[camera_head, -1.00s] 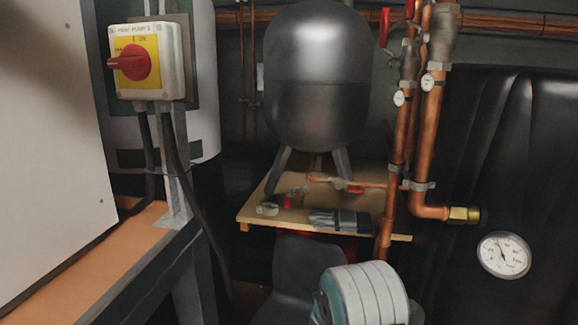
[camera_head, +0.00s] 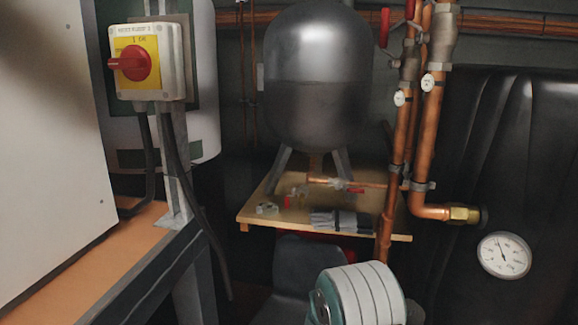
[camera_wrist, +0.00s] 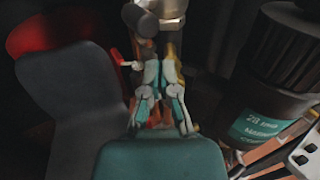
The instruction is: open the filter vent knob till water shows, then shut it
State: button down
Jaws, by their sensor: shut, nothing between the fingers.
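In the wrist view my gripper (camera_wrist: 160,72) has its teal and grey fingers close together, with nothing held between them. A dark ribbed round body (camera_wrist: 290,50) with a teal label (camera_wrist: 268,122) stands to its right. The label's text is too blurred to read fully; this may be the filter. A grey rounded end (camera_wrist: 141,18) on pale metal fittings lies just beyond the fingertips. I cannot tell whether it is the vent knob or whether the fingers touch it. No water is visible. The head view shows my arm at the bottom, but not my fingers.
A red valve lever (camera_wrist: 118,58) and a dark grey curved panel (camera_wrist: 70,85) lie left of the fingers. The head view shows a grey tank (camera_head: 318,75) over a wooden shelf (camera_head: 258,208), copper pipes (camera_head: 430,130), a gauge (camera_head: 504,255) and a red rotary switch (camera_head: 134,63).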

jog(key=v, duration=0.6)
dwell(0.3)
jog(key=shift+s+r, duration=0.1)
jog(key=w+d, duration=0.3)
jog(key=d, duration=0.2)
jog(key=shift+w+d, duration=0.15)
jog(key=shift+w, duration=0.1)
dwell(0.3)
jog(key=shift+f, duration=0.4)
dwell(1.0)
